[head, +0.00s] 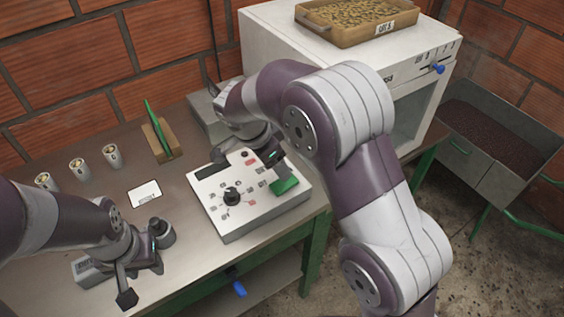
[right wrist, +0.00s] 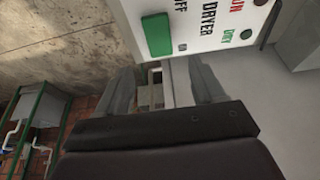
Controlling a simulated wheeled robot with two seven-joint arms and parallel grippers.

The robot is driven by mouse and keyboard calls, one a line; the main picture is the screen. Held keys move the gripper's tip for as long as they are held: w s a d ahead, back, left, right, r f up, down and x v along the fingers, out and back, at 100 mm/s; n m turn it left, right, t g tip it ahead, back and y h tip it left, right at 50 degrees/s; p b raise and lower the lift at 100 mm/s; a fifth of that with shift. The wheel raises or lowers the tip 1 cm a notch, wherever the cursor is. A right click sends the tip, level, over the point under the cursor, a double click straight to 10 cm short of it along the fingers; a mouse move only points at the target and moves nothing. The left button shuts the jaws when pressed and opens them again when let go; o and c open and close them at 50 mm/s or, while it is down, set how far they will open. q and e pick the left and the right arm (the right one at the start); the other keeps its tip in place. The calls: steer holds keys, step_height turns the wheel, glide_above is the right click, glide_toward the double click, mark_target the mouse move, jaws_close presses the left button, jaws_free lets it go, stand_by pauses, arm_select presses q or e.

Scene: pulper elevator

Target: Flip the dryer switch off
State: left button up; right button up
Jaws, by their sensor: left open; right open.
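The white control box (head: 232,222) stands on the table in the head view, with a black dial on its top. A green switch (head: 285,186) sits at its right edge. In the right wrist view the green switch (right wrist: 157,35) lies beside the printed words DRYER and OFF; which way it is tipped I cannot tell. My right gripper (right wrist: 163,88) is open, its fingers just below the panel edge in that view, apart from the switch as far as I see. My right arm hides part of the box in the head view. My left gripper (head: 146,266) is open above the table's front left.
A white machine (head: 290,55) with a wooden tray (head: 345,38) on top stands behind my right arm. Several cups, a wooden holder (head: 158,140) and a white card (head: 144,193) lie on the table. A grey bin (head: 495,150) stands at right.

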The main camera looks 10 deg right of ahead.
arm_select(q)
step_height(320, 180, up, 4)
steer(key=shift+p, duration=1.1)
arm_select(e)
steer(key=v, duration=0.4)
